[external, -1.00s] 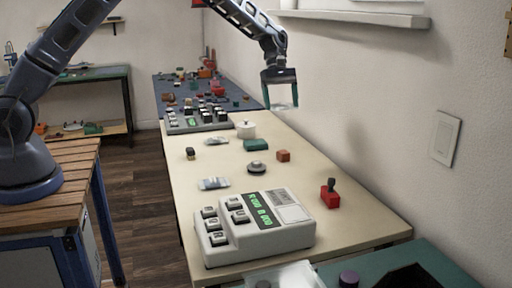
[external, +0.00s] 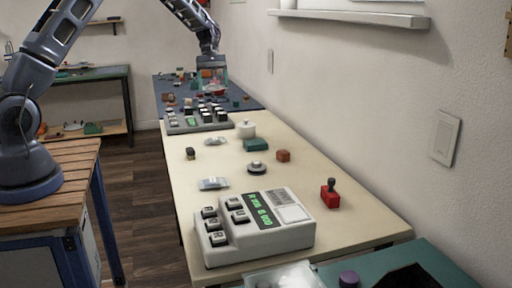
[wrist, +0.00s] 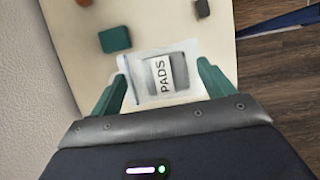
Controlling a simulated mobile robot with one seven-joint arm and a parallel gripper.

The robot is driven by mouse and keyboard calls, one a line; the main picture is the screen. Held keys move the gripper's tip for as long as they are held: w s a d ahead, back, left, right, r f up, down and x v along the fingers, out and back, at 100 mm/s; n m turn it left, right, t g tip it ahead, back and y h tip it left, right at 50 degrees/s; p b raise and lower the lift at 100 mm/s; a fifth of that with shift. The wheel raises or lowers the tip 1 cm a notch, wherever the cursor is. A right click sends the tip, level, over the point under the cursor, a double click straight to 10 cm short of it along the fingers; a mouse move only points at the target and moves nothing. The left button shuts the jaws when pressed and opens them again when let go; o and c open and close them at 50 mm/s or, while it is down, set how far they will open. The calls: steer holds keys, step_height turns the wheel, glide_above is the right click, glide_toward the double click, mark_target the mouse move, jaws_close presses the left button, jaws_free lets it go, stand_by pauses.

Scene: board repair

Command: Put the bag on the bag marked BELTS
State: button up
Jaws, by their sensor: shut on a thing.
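The bag is held above the table. Two small clear bags lie on the cream table: one nearer (external: 213,184) and one farther back (external: 215,141). Their labels are too small to read, so I cannot tell which is marked BELTS.
A large keypad device (external: 270,238) stands at the table's front. A second keypad device (external: 198,118), a white lidded pot (external: 245,129), a green block (external: 255,145), an orange block (external: 283,155) and a red stamp-like thing (external: 330,194) stand around. The wall borders the right.

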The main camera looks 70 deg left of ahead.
mark_target(216, 139)
step_height(216, 139, down, 20)
steer(key=shift+r, duration=0.2)
stand_by(0.4)
steer(key=shift+f, duration=0.15)
steer(key=o, duration=0.9)
steer(key=v, duration=1.2)
